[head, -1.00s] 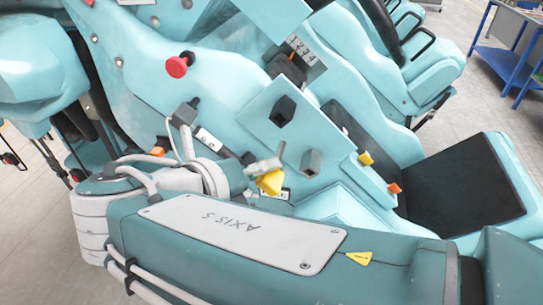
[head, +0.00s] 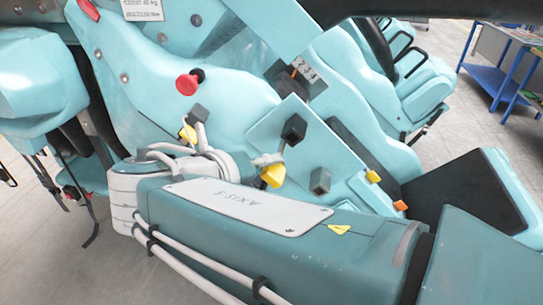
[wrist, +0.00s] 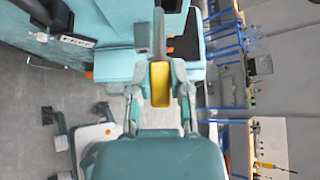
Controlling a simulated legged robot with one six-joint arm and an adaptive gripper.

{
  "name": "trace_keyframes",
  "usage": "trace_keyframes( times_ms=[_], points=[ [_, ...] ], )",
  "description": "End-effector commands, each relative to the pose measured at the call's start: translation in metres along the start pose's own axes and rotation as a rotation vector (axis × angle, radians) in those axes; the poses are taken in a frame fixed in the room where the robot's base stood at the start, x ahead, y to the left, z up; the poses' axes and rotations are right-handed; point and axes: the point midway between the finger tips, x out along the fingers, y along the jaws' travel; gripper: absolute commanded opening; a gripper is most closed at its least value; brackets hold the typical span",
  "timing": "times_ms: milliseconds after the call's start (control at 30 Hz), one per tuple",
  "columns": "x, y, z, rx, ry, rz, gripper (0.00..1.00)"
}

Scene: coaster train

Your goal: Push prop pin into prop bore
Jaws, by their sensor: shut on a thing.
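My gripper (wrist: 160,78) is shut on the yellow grip (wrist: 160,86) of a grey pin, with one finger on each side. The pin's grey shank (wrist: 160,35) points up the wrist view, away from my gripper. In the head view the yellow grip (head: 273,176) is at the end of my arm. A dark square block (head: 294,128) on the sloping turquoise panel lies just above it, and a grey square block (head: 320,180) lies to its right. I cannot tell which block is the bore, or whether the pin touches either.
A red knob (head: 187,83) sticks out of the turquoise car body at upper left. Orange and yellow pieces (head: 373,177) sit on the right ledge beside a black seat pad (head: 455,195). A blue workbench (head: 500,60) stands far behind at upper right.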

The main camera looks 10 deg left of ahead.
Motion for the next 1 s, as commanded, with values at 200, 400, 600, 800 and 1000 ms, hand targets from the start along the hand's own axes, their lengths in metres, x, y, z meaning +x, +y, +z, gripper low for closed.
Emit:
trace_keyframes(
  times_ms=[200,400,600,800,1000],
  points=[
    [0.0025,-0.0058,-0.0029,0.006,0.001,0.003,0.0],
    [-0.0002,-0.0006,0.0001,0.001,0.0,0.0,0.0],
    [-0.0024,0.0035,0.0031,-0.005,-0.001,-0.002,0.0],
    [-0.0023,0.0023,0.0031,-0.005,-0.001,-0.002,0.0],
    [-0.0015,0.0008,0.0022,-0.003,-0.001,-0.001,0.0]
  ],
)
